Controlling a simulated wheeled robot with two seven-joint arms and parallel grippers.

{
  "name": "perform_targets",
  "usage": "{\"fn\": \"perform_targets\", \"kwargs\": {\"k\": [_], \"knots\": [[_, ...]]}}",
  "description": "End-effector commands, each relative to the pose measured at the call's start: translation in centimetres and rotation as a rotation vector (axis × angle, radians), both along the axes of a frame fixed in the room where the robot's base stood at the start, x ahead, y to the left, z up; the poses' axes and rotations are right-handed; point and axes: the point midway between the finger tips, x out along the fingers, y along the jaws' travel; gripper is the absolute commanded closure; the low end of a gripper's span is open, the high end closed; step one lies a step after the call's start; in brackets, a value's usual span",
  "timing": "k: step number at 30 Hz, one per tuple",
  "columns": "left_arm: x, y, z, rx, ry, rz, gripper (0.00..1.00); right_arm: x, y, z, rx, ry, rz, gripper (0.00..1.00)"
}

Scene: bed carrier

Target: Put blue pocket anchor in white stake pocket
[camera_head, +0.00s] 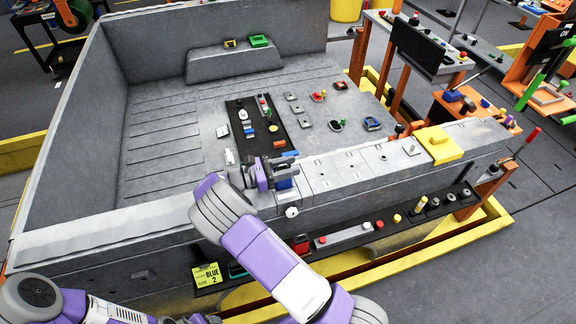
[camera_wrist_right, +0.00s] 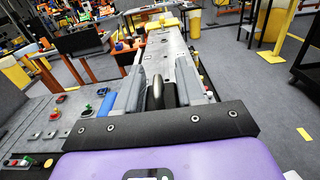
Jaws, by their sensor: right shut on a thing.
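My right gripper (camera_head: 272,174) is over the near rail of the grey truck bed, shut on the blue pocket anchor (camera_head: 284,183). The anchor's blue body shows at the rail's inner edge beneath the fingers. In the right wrist view, the fingers of my right gripper (camera_wrist_right: 167,92) close around a dark upright part (camera_wrist_right: 156,95); the blue body is hidden there. The rail's top (camera_head: 340,170) carries pale plates with small holes. I cannot tell which one is the white stake pocket. My left arm shows at the lower left; its fingers are out of view.
A black mat (camera_head: 262,125) with several small parts lies on the bed floor. A yellow block (camera_head: 438,144) sits farther right on the rail. A dark shelf (camera_head: 345,236) with coloured knobs and a yellow "BLUE 2" label (camera_head: 207,275) run below the rail.

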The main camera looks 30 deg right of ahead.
Motion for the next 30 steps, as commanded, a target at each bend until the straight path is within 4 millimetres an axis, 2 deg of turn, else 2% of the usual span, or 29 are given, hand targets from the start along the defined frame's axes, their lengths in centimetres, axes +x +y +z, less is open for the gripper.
{"fn": "perform_targets", "kwargs": {"k": [1, 6, 17, 27, 30], "knots": [[0.0, 0.0, 0.0, 0.0, 0.0, 0.0, 0.37, 0.0, 0.0, 0.0, -0.001, -0.001, 0.0, 0.57], [0.0, 0.0, 0.0, 0.0, 0.0, 0.0, 0.37, 0.0, 0.0, 0.0, 0.0, -0.001, 0.0, 0.32], [0.0, 0.0, -0.1, 0.0, 0.0, 0.0, 0.37, 0.2, 0.6, 0.0, 0.0, -0.001, 0.002, 0.32], [0.0, 0.0, -0.8, 0.0, 0.0, 0.0, 0.37, 1.5, 5.8, -0.1, 0.001, -0.002, 0.003, 0.32], [0.0, 0.0, -0.9, 0.0, 0.0, 0.0, 0.37, 1.7, 6.8, 0.0, 0.001, -0.002, 0.001, 0.32]]}}
